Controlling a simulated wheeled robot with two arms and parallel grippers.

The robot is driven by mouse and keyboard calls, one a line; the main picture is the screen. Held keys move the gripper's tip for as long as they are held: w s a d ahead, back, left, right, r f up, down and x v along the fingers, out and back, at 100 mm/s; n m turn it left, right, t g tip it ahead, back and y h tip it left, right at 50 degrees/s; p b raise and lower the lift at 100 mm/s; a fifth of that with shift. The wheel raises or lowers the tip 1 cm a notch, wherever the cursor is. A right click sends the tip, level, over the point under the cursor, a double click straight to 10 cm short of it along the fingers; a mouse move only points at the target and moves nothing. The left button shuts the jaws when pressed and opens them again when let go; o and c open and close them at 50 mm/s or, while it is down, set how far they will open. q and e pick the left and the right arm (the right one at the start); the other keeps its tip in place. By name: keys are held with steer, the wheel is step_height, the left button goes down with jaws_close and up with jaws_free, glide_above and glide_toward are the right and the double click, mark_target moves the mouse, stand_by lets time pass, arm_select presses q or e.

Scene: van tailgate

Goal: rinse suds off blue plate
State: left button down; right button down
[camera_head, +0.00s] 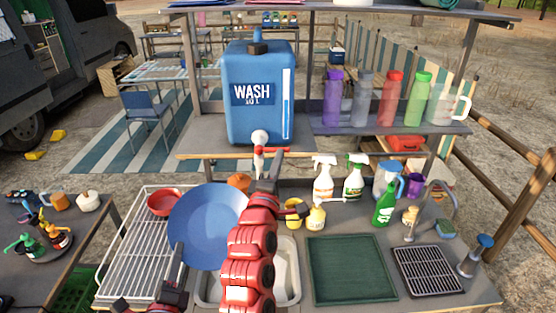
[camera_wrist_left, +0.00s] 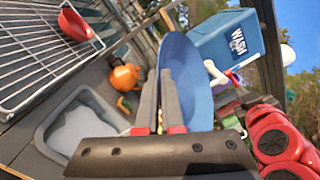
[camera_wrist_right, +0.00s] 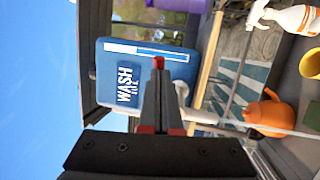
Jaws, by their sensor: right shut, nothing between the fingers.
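The blue plate (camera_head: 205,225) is tilted above the sink's left side and the rack's edge; it also shows in the left wrist view (camera_wrist_left: 185,80). I can make out no suds on the side that shows. My left gripper (camera_wrist_left: 158,95) is shut on its rim; in the head view its wrist is below the plate. The blue wash container (camera_head: 255,95) stands on the shelf, its tap (camera_head: 259,145) with a red lever above and right of the plate. My right gripper (camera_wrist_right: 160,90) is shut and empty, close to the tap; contact is unclear. I see no water stream.
The sink (camera_head: 287,270) is partly hidden by my right arm. A wire rack (camera_head: 135,250) with a red bowl (camera_head: 164,202) is on the left. Bottles line the upper shelf.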

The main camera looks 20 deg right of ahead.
arm_select(q)
steer(key=shift+r, duration=0.2)
arm_select(e)
steer(key=shift+w+d+r, duration=0.1)
steer(key=shift+w+d, duration=0.4)
steer(key=shift+d, duration=0.35)
